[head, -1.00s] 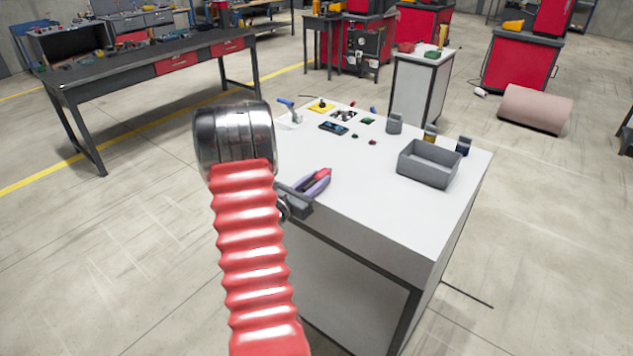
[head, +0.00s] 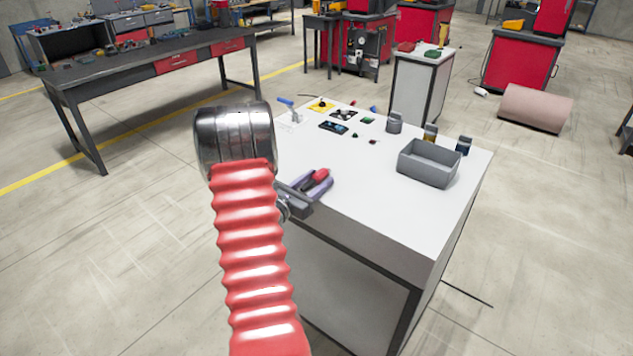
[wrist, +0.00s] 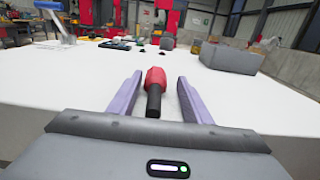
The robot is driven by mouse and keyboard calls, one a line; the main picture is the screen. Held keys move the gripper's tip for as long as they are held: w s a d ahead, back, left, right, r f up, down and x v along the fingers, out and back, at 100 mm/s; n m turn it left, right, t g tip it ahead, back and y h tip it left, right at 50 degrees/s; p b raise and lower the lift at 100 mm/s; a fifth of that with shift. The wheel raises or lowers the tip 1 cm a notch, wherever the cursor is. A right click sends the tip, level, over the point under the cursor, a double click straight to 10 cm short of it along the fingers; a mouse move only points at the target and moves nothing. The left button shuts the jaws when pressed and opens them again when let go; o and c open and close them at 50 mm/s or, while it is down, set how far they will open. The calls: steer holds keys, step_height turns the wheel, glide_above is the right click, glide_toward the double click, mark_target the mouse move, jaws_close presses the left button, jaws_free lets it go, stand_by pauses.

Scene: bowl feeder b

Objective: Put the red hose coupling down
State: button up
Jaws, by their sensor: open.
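The red hose coupling (wrist: 155,83), red with a black end, lies on the white table top (wrist: 60,110) between the two fingers of my gripper (wrist: 155,95) in the wrist view. There is a gap on both sides of it, so the gripper is open around it. In the head view the coupling (head: 319,176) shows as a red spot between the purple-grey fingers of my gripper (head: 318,186), near the table's left edge. Its black end is hidden there. I cannot tell whether the fingertips touch the table.
A grey open bin (head: 428,166) stands at the table's right side, with several small canisters behind it. The middle of the table is clear.

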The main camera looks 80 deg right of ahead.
mark_target(303, 191)
steer(key=v, duration=1.2)
stand_by(0.6)
steer(key=w+a+r+m+t+y, duration=0.3)
steer(key=a+r+m+t+y, duration=0.1)
steer(key=a, duration=1.3)
steer(key=w+a+r+m+t+y, duration=0.4)
steer(key=a+y, duration=0.3)
steer(key=a, duration=1.1)
steer(key=w+a+r+m+t+y, duration=0.3)
steer(key=a+r+m+t+y, duration=0.1)
steer(key=a, duration=1.4)
step_height(303, 191, up, 3)
steer(key=shift+w+a+f+m+t+y, duration=0.2)
steer(key=shift+w+a+m+t+y, duration=0.15)
steer(key=shift+m+y, duration=0.4)
steer(key=shift+d, duration=0.15)
